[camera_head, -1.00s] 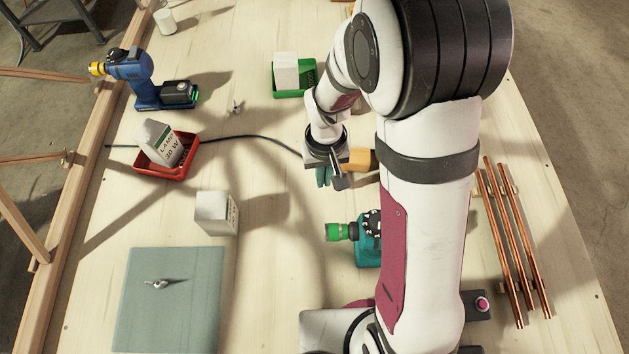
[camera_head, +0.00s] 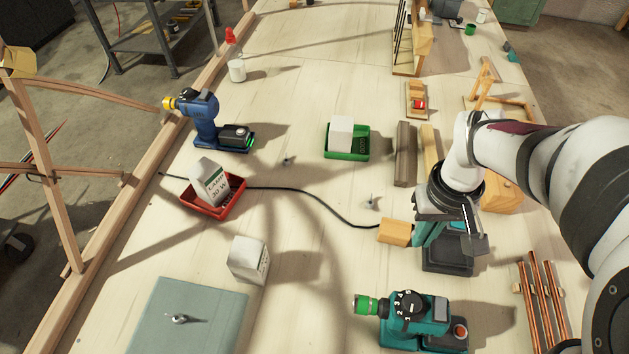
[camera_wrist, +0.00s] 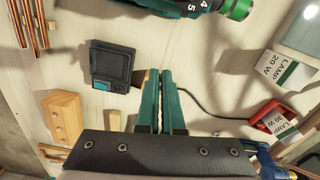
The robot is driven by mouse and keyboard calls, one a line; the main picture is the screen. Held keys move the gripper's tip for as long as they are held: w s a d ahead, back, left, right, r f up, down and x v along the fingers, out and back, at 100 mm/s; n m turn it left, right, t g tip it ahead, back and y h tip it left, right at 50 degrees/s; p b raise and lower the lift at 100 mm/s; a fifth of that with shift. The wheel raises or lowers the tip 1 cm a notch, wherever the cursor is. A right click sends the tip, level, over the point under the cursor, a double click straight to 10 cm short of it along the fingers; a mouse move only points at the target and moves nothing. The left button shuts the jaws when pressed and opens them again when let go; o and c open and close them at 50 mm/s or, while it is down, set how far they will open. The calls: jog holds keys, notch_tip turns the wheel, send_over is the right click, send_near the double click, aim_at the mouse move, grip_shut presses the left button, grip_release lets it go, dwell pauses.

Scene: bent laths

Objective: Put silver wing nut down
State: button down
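A silver wing nut (camera_head: 180,319) lies on the grey-green mat (camera_head: 222,303) at the lower left of the head view. A second small wing nut (camera_head: 287,160) lies on the bare table between the blue drill and the green tray. A third (camera_head: 370,203) stands on the table near the black cable. My gripper (camera_head: 426,232) is to the right of all of these, by a wooden block (camera_head: 393,232) and far from the mat. In the wrist view its teal fingers (camera_wrist: 160,75) are close together with nothing visible between them.
A white box (camera_head: 248,260) stands just behind the mat. A red tray (camera_head: 222,208) and green tray (camera_head: 347,155) hold boxes. A teal drill (camera_head: 415,325), a black unit (camera_head: 447,262) and copper pipes (camera_head: 540,300) are near my arm. The centre table is mostly clear.

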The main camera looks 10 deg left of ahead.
jog(key=a+n, duration=0.5)
jog(key=a, duration=0.6)
jog(key=n, duration=1.1)
send_over(180, 351)
jog(key=f, duration=1.2)
jog(key=shift+w+d, duration=0.1)
jog(key=shift+d, duration=0.1)
notch_tip(180, 351, down, 4)
jog(key=shift+a+f, duration=0.1)
jog(key=shift+f, duration=0.15)
